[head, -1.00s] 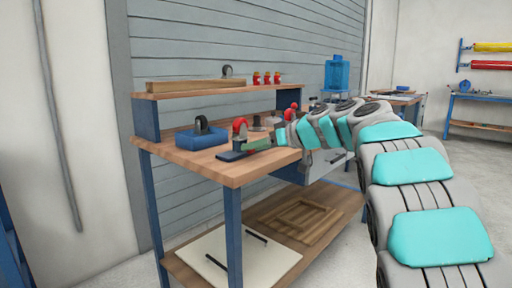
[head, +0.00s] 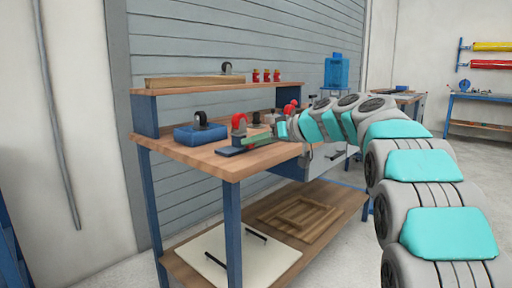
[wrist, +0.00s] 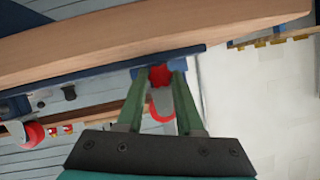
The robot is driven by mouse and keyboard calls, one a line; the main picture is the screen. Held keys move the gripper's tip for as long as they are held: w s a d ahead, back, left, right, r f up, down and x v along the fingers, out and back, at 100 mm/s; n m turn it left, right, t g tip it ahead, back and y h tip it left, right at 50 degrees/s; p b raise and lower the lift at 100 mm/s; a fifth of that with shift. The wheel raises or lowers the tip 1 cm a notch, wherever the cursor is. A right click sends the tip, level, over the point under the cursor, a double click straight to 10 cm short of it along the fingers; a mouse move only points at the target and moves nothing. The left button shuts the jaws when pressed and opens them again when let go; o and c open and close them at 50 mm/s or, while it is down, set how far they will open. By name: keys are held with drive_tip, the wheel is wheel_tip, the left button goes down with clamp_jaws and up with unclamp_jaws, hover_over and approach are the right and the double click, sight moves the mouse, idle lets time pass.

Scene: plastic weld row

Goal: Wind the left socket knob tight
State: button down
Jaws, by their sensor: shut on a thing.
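The workbench (head: 205,163) carries a dark blue bar-like base (head: 230,151) near its front edge. A red knob (head: 239,121) stands at that base, on the left. In the wrist view my gripper (wrist: 159,78) has both fingers closed on a small red knob part (wrist: 160,75) beside the blue base. A red arc (wrist: 161,112) shows between the fingers. How tight the knob is cannot be told.
A blue tray (head: 200,136) holding a dark wheel stands left of the base. The raised shelf (head: 215,88) holds a wooden beam (head: 185,82) and several red items (head: 266,76). A lower shelf (head: 320,212) lies under the bench. Free floor is in front.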

drive_tip(key=shift+a+m+g+y, duration=0.1)
drive_tip(key=shift+m+g+y, duration=0.2)
drive_tip(key=shift+m, duration=0.1)
drive_tip(key=shift+r+m+p, duration=0.2)
drive_tip(key=shift+m+p, duration=0.1)
drive_tip(key=shift+m, duration=0.1)
drive_tip(key=shift+w+f+m+g+y, duration=0.1)
drive_tip(key=shift+f+m+g+y, duration=0.15)
drive_tip(key=shift+m+g+y, duration=0.2)
drive_tip(key=c, duration=0.6)
unclamp_jaws()
drive_tip(key=shift+d, duration=0.2)
drive_tip(key=shift+o, duration=0.2)
drive_tip(key=v, duration=0.7)
drive_tip(key=shift+d, duration=0.3)
drive_tip(key=shift+r, duration=0.15)
